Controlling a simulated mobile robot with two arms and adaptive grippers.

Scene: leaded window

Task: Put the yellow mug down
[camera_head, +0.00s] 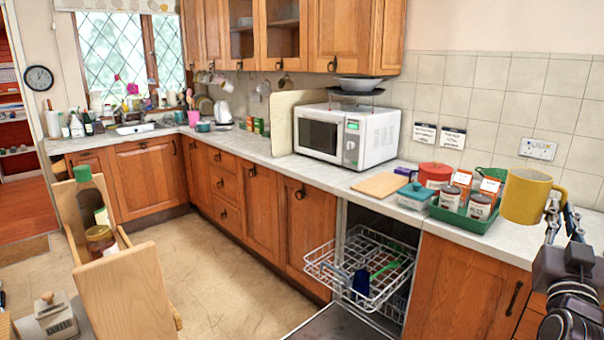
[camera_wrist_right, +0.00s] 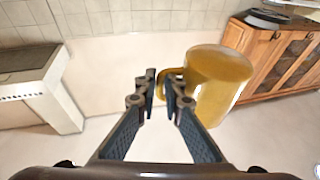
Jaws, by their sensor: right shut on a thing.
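The yellow mug (camera_head: 526,197) appears upright at the right end of the worktop in the head view, in front of the tiled wall. My right gripper (camera_head: 562,212) is to the right of it and shut on its handle. In the right wrist view the mug (camera_wrist_right: 222,80) is right of the fingers, and the fingertips (camera_wrist_right: 161,88) close on the handle. I cannot tell whether the mug's base touches the worktop (camera_head: 485,240). My left gripper is not in view.
A green tray (camera_head: 462,217) with several tins and cartons stands left of the mug. A red pot (camera_head: 435,175), a teal-lidded dish (camera_head: 413,196) and a wooden board (camera_head: 381,185) lie further left, before the microwave (camera_head: 347,134). Below, a dishwasher rack (camera_head: 340,282) is pulled out.

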